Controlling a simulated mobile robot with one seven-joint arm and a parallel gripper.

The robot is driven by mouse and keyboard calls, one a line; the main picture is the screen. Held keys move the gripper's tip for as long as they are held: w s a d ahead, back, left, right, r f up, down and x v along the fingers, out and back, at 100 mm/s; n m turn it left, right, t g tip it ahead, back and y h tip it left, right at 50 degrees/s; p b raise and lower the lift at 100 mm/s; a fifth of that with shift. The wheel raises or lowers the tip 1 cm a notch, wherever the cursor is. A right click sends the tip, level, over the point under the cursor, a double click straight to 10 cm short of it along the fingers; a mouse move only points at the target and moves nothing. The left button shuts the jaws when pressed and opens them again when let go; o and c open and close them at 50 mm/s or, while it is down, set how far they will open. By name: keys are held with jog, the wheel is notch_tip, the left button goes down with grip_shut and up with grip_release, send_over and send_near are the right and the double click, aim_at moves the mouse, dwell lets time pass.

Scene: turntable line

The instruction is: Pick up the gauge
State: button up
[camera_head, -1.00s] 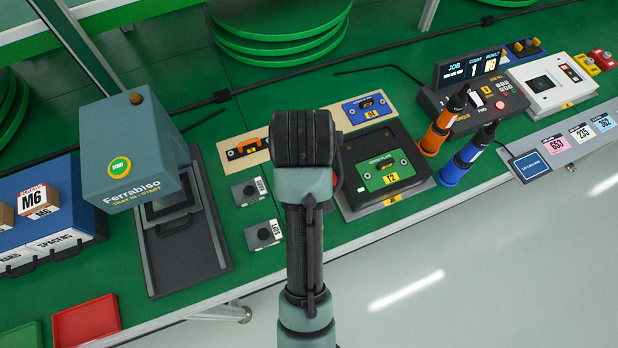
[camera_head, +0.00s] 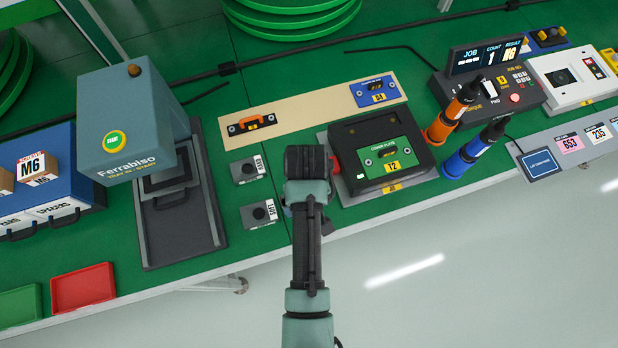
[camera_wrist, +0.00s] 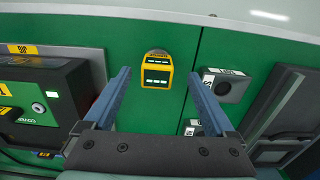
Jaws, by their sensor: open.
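A small yellow device with a dark display and a rounded grey top, which appears to be the gauge (camera_wrist: 157,72), lies on the green bench in the wrist view. It shows between my two blue-grey fingers, near their tips. My gripper (camera_wrist: 159,78) is open, with nothing held, and its fingers look apart from the device on both sides. The height of the fingers above it is hard to tell. In the head view my gripper (camera_head: 306,172) is over the bench near its front edge. It hides the yellow device there.
A black fixture with a green cover plate (camera_head: 382,155) stands close right of my gripper in the head view. Two grey button boxes, HARD (camera_head: 247,170) and SOFT (camera_head: 259,213), sit close left. Orange (camera_head: 438,130) and blue (camera_head: 461,161) drivers stand farther right.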

jog(key=f, duration=0.3)
jog(key=shift+d+f, duration=0.2)
jog(key=shift+f, duration=0.1)
grip_shut()
